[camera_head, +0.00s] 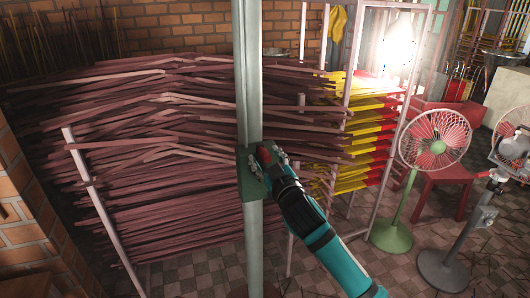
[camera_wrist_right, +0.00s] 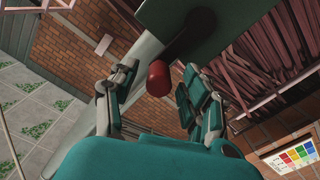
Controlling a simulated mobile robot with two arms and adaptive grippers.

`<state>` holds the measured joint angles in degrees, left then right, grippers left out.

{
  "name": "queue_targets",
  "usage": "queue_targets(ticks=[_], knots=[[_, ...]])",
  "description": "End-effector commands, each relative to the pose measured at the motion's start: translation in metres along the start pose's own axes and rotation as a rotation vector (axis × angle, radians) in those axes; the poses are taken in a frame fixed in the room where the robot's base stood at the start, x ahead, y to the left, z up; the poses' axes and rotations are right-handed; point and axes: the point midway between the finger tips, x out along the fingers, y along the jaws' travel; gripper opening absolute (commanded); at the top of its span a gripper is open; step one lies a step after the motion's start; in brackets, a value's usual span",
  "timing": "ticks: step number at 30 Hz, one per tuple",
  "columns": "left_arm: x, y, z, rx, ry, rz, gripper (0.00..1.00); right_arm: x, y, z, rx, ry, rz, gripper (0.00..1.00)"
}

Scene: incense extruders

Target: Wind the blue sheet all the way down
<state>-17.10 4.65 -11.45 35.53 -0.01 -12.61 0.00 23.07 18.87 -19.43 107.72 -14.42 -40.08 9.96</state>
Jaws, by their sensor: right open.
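The blue sheet does not show in either view. A green plate (camera_head: 246,188) is fixed to a grey upright post (camera_head: 248,80) in the middle of the head view. It also shows at the top of the right wrist view (camera_wrist_right: 225,22). A dark crank arm (camera_wrist_right: 188,38) with a red handle (camera_wrist_right: 157,78) stands out from it. My right gripper (camera_head: 267,160) is at the plate, reaching in from the lower right. In the wrist view its fingers are open, one on each side of the red handle, with visible gaps. My left gripper is not in view.
Racks of brown incense sticks (camera_head: 170,150) fill the space behind the post, with yellow and red bundles (camera_head: 370,125) to the right. A green-based fan (camera_head: 391,236) and a red table (camera_head: 446,172) stand at right. A brick pillar (camera_head: 25,200) is at left.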

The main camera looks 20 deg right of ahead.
Motion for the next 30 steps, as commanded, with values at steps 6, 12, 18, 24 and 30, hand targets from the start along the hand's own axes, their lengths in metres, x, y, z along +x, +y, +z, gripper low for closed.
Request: queue_targets(ticks=[6, 12, 18, 24, 30], knots=[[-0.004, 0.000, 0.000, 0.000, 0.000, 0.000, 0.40, 0.016, 0.000, 0.000, 0.000, 0.000, 0.000, 0.48], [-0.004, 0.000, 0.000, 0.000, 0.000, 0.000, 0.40, 0.017, 0.000, 0.000, 0.000, 0.000, 0.000, 0.48], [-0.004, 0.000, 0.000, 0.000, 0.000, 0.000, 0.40, 0.017, 0.000, 0.000, 0.000, 0.000, 0.000, 0.31], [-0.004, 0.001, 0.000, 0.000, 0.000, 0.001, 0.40, 0.016, 0.000, 0.000, 0.000, 0.000, 0.000, 0.04], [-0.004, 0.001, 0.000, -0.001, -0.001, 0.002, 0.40, 0.016, 0.000, 0.000, 0.000, -0.001, -0.001, 0.00]])
